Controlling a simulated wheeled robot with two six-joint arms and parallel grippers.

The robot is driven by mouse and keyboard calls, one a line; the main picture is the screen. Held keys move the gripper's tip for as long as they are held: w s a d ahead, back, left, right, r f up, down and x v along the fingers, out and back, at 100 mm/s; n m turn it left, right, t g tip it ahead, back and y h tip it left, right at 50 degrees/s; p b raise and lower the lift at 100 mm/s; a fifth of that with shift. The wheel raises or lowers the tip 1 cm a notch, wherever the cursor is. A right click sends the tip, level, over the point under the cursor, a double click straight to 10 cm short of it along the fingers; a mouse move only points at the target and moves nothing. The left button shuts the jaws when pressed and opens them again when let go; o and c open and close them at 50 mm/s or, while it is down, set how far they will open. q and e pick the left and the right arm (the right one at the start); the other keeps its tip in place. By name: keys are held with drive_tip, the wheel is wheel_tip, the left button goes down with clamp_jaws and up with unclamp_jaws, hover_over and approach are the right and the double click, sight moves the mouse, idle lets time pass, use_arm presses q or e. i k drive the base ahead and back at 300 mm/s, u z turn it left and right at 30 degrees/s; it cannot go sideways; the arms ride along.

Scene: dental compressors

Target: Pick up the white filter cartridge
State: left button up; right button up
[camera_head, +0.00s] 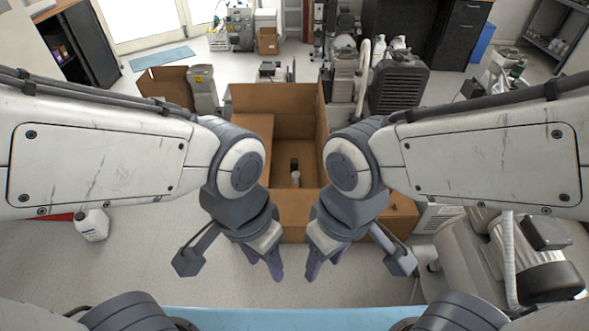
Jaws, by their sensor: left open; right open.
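A small white cylinder (295,179), which looks like the white filter cartridge, stands inside an open cardboard box (276,98) in the middle of the view. A dark item (294,164) is right behind it. My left gripper (277,270) hangs in front of the box, left of centre, fingers pointing down, open and empty. My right gripper (312,268) hangs in front of the box, right of centre, also open and empty. Both grippers are nearer to me than the cylinder and apart from it. My arms hide parts of the box's sides.
A white jug (92,224) stands on the floor at left. A grey machine with a hose (505,255) is at right. Another dark compressor (399,84) stands behind the box at right. A smaller cardboard box (166,88) is behind at left. Floor at left is mostly clear.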

sight(296, 175)
drive_tip(key=z, duration=0.05)
drive_tip(key=i, duration=1.75)
drive_tip(key=u, duration=0.6)
